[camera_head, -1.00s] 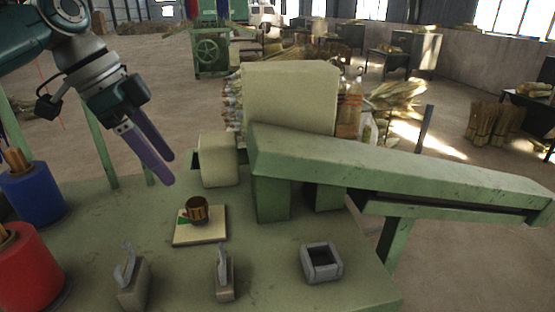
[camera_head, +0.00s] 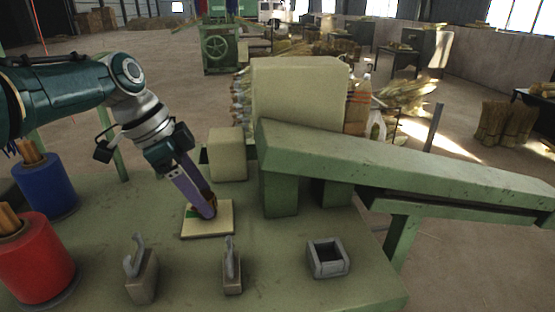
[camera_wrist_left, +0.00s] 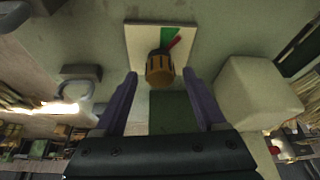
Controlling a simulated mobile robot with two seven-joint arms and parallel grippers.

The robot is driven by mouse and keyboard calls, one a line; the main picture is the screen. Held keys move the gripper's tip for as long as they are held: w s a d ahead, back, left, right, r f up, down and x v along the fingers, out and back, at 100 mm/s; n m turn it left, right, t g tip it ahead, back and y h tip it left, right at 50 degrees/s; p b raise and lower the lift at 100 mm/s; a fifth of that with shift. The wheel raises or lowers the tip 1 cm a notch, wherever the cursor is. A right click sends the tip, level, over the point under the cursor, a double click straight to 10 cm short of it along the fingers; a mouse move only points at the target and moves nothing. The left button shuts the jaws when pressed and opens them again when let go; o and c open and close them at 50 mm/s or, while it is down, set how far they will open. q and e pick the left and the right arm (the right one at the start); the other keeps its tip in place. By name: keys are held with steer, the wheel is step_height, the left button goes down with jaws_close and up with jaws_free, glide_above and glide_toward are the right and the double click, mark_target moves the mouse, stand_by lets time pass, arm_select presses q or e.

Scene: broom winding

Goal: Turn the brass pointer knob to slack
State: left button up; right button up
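The brass pointer knob (camera_head: 212,198) sits on a cream square plate (camera_head: 222,228) on the green bench, mostly hidden behind my left fingers in the head view. In the left wrist view the ribbed knob (camera_wrist_left: 160,70) shows a red pointer (camera_wrist_left: 175,43) beside a green patch (camera_wrist_left: 167,34) on the plate. My left gripper (camera_head: 207,215) points down at the knob. In the left wrist view its purple fingers are spread, one on each side of the knob, with gaps showing. My right gripper is not in view.
A cream block (camera_head: 228,155) and a long green beam housing (camera_head: 385,160) stand behind and right of the plate. Two grey levers (camera_head: 141,275) (camera_head: 232,272) and a grey square holder (camera_head: 328,260) are in front. Blue (camera_head: 46,190) and red (camera_head: 36,258) spools stand left.

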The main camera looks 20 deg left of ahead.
arm_select(q)
jaws_close()
stand_by(0.3)
steer(key=shift+r, duration=0.1)
